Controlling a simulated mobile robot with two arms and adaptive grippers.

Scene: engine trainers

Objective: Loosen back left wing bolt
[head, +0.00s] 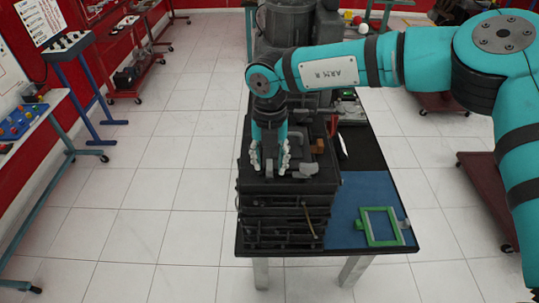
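The dark engine trainer (282,222) stands on a table in the middle of the head view. My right gripper (270,168) points down over its top, toward the left part. Its two pale fingers are spread apart, and I see no object between them. The fingertips are very near the top surface; I cannot tell whether they touch it. I cannot make out the back left wing bolt. It is too small to tell or hidden by my gripper. My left gripper is not in view.
The table's right side has a blue mat (363,192) with a green frame (381,227) on it. A large grey machine (289,22) stands behind the trainer. Clear tiled floor lies left of the table. Blue stands and a workbench (38,115) line the left wall.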

